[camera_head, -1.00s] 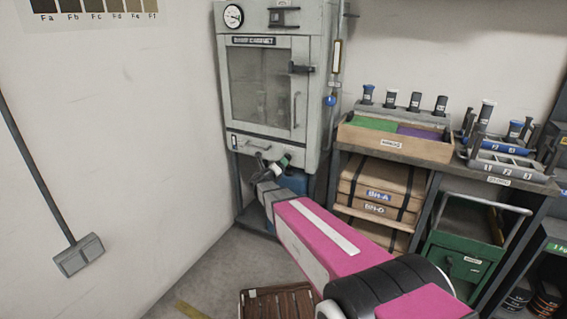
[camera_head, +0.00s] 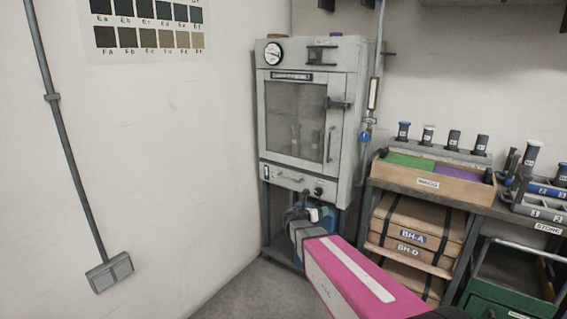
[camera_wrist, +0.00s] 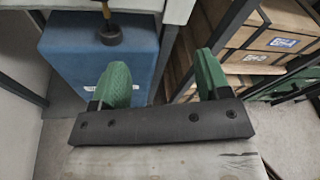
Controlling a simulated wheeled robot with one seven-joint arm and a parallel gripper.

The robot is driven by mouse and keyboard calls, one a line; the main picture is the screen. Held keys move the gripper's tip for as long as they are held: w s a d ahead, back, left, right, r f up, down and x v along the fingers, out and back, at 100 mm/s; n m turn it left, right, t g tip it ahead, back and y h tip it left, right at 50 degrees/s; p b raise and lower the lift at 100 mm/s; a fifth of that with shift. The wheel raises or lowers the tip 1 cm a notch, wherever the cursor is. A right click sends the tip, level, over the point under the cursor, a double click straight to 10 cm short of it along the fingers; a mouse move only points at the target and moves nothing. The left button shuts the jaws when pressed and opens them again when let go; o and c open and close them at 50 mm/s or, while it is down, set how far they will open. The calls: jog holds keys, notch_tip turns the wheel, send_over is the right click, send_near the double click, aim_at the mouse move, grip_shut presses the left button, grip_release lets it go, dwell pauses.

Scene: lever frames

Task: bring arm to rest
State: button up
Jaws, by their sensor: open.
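My arm (camera_head: 345,280), pink with a white stripe, reaches up from the bottom right of the head view towards the grey cabinet. My gripper (camera_wrist: 158,80) shows in the wrist view with its two green fingers wide apart and nothing between them. It is in front of a blue box (camera_wrist: 98,60) that stands under the cabinet. In the head view my gripper (camera_head: 308,213) is small, just below the cabinet's lower front, and partly covers the blue box (camera_head: 328,222).
The grey cabinet (camera_head: 300,120) with a glass door stands in the corner. To its right a bench carries a wooden tray (camera_head: 430,182) and racks, with wooden boxes (camera_head: 410,235) below. A wall pole (camera_head: 62,130) is at left. Floor (camera_head: 245,290) left of my arm is clear.

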jog(key=s+d+f+m+g+y, duration=0.1)
jog(key=s+d+f+m+g, duration=0.35)
jog(key=s+m, duration=0.45)
jog(key=s+a+f+m+g+y, duration=0.1)
jog(key=s+m+g+y, duration=0.2)
jog(key=s+m+y, duration=0.2)
jog(key=s+a+f+m+g+y, duration=0.2)
jog(key=s+m+y, duration=0.3)
jog(key=s+m, duration=0.6)
jog(key=m+g, duration=0.1)
jog(key=m, duration=0.5)
jog(key=shift+g, duration=0.35)
